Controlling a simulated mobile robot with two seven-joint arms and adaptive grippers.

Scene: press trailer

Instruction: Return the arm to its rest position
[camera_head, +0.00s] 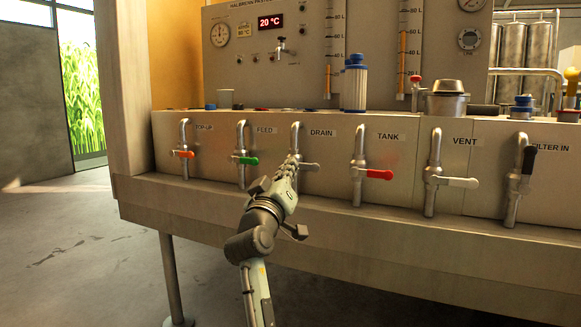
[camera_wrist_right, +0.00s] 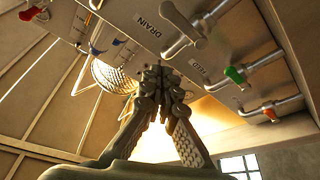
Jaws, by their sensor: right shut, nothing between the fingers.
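My right gripper (camera_head: 290,166) is shut with nothing in its fingers. In the head view it is in front of the metal panel, overlapping the lower part of the drain valve (camera_head: 295,136) and the left end of its grey handle (camera_head: 310,167). The right wrist view shows the closed fingers (camera_wrist_right: 158,84) pressed together. There the grey drain handle (camera_wrist_right: 200,38) shows above and right of the fingertips, with a visible gap in the picture. My right arm reaches up from the bottom of the head view. My left gripper is not in view.
A row of valves runs along the panel: orange top-up handle (camera_head: 183,154), green feed handle (camera_head: 246,160), red tank handle (camera_head: 376,174), white vent handle (camera_head: 455,181) and black filter-in handle (camera_head: 528,160). A ledge (camera_head: 400,240) juts out below. Open floor (camera_head: 80,260) lies at left.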

